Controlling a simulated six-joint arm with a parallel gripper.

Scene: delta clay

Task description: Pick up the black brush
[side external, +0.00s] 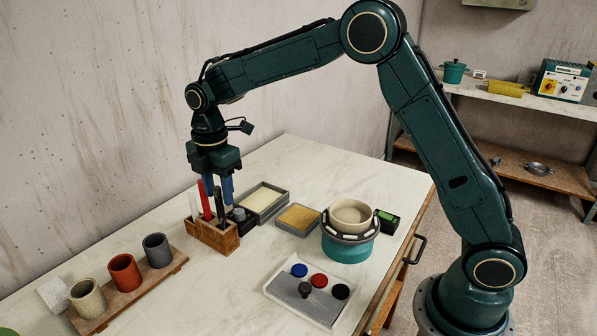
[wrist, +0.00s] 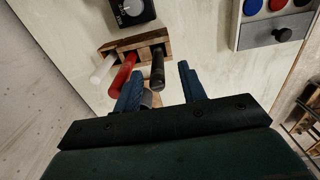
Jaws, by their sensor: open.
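The black brush (side external: 219,204) stands upright in a wooden holder (side external: 217,237), beside a red brush (side external: 204,201) and a white brush (side external: 193,205). My gripper (side external: 218,196) points down over the holder with its two blue fingers apart. In the wrist view the black brush (wrist: 157,70) shows between the open fingers of my gripper (wrist: 160,72), nearer the left one. Contact with the brush cannot be made out. The red brush (wrist: 124,72) lies just left of the left finger. The brushes' lower ends are hidden in the holder.
A black knobbed box (side external: 239,218) stands close behind the holder. A rack of cups (side external: 128,285) is at the front left.

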